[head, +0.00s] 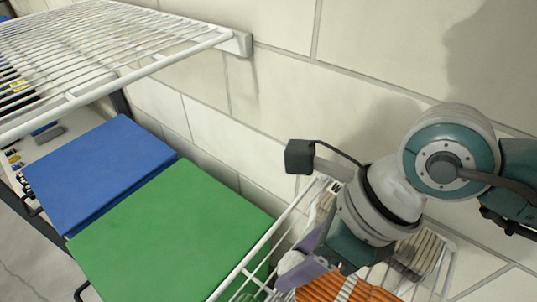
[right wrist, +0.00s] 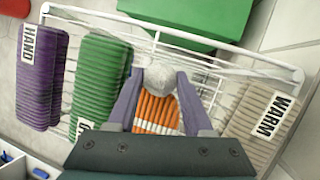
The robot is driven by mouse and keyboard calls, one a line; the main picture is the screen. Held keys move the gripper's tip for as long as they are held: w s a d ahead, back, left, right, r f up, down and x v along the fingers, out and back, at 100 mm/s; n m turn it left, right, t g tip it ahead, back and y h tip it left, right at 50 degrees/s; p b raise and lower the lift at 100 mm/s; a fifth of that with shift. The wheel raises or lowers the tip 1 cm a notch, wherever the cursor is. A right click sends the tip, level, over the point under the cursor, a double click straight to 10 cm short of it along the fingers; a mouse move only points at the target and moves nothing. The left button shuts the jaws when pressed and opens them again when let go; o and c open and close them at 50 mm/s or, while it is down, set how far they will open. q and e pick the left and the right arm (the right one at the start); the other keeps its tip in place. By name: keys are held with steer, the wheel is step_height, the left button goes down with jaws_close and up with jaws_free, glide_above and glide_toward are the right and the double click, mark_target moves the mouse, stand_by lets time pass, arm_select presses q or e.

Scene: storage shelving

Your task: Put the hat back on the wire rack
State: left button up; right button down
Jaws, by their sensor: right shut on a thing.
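The hat is knitted in orange and white stripes (right wrist: 156,113) with a pale grey pom-pom (right wrist: 160,78). My right gripper (right wrist: 158,88) is shut on the hat at its pom-pom end, with one finger on each side. In the head view the orange stripes (head: 345,290) show below my right wrist, and my right gripper (head: 300,272) is partly hidden. The white wire rack (right wrist: 225,45) lies around and beneath the hat. I cannot tell whether the hat rests on its wires. My left gripper is not in view.
A green box (head: 165,235) and a blue box (head: 100,165) stand left. A wire shelf (head: 100,50) is above them, and a block wall behind.

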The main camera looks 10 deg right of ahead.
step_height(320, 180, down, 2)
steer(key=c, duration=0.8)
jaws_free()
steer(key=shift+f, duration=0.1)
steer(key=o, duration=0.5)
